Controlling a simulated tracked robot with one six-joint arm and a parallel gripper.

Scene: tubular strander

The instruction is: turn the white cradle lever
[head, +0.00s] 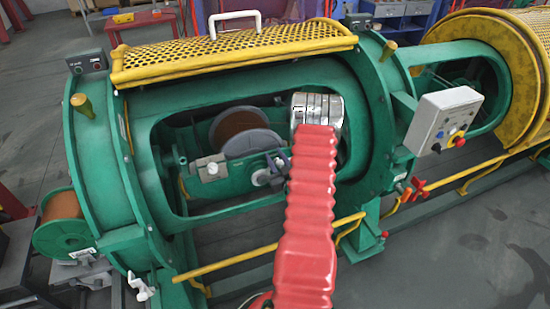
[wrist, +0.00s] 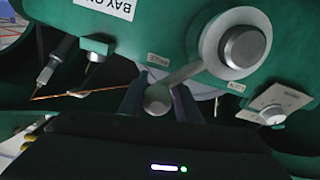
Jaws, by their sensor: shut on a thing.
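The white cradle lever (wrist: 183,74) shows in the wrist view as a pale grey arm. It runs from a large round hub (wrist: 240,45) down and left to a round knob (wrist: 157,97). My gripper (wrist: 160,92) has one dark finger on each side of the knob end and is shut on it. In the head view my gripper (head: 280,160) is inside the machine's window, beside a small white part (head: 262,178), probably the lever. My red-sleeved arm hides part of that area.
The green machine frame (head: 95,165) surrounds the opening, with a yellow perforated guard (head: 230,50) raised above. Reels (head: 240,125) stand inside behind my gripper. In the wrist view a thin copper wire (wrist: 70,95) and a small plate with a knob (wrist: 272,108) flank the lever.

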